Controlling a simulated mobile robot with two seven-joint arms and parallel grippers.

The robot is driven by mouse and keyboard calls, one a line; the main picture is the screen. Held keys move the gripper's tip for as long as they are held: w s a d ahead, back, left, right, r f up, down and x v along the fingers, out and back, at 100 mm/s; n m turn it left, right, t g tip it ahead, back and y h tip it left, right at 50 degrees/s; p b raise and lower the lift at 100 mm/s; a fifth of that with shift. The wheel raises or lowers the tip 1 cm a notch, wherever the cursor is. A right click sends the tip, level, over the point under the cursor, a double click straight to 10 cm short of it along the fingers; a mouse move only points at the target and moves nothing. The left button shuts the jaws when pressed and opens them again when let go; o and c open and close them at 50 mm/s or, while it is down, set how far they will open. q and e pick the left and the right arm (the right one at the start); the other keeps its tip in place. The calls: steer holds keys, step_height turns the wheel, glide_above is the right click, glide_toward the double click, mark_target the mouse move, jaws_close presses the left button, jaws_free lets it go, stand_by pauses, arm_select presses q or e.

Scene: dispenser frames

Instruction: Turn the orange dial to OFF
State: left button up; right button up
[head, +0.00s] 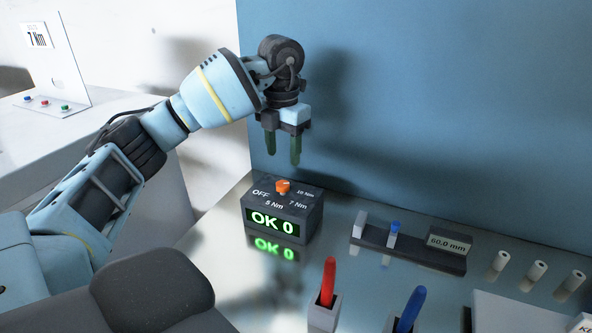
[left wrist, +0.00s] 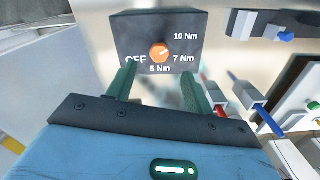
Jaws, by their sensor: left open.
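The orange dial (head: 283,186) sits on top of a dark grey box (head: 310,219) with OFF, 5 Nm, 7 Nm and 10 Nm printed around it. The box's front display shows OK 0 in green. In the left wrist view the dial (left wrist: 159,53) has a pale mark that seems to point up and right, away from OFF; its exact setting is hard to tell. My left gripper (head: 283,157) is open and empty, pointing down above the dial and apart from it. Its two green fingers (left wrist: 159,73) also show in the left wrist view. My right gripper is not in view.
A red-handled tool (head: 328,281) and a blue-handled tool (head: 411,309) stand in holders in front. A dark gauge rail (head: 408,251) marked 60.0 mm lies to the right, with several white cylinders (head: 536,272) beyond. A blue wall (head: 430,110) rises behind the box.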

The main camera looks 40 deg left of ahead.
mark_target(282, 184)
arm_select(q)
steer(key=shift+s, duration=0.3)
steer(key=shift+s+f, duration=0.1)
steer(key=shift+f, duration=0.3)
step_height(282, 184, down, 6)
steer(key=shift+r, duration=0.15)
steer(key=shift+f, duration=0.55)
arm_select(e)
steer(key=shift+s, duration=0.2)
arm_select(q)
steer(key=c, duration=1)
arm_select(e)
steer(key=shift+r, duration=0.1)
